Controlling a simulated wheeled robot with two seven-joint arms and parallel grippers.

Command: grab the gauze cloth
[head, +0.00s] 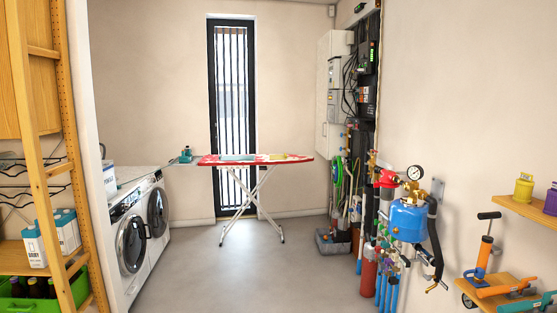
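A red patterned ironing board (212,162) stands across the middle of the room in front of the narrow window. A flat pale blue-grey patch (237,158) and a yellowish patch (285,157) lie on its top. Both look like cloth, but they are too small and far to tell whether either is the gauze cloth. Neither of my grippers shows in the head view.
Two front-loading washers (130,245) stand at left, beyond a wooden shelf (33,130). At right are a blue pressure vessel (408,220) with a gauge and wall shelves (520,208) with tools. The grey floor (260,275) between is clear up to the board's legs.

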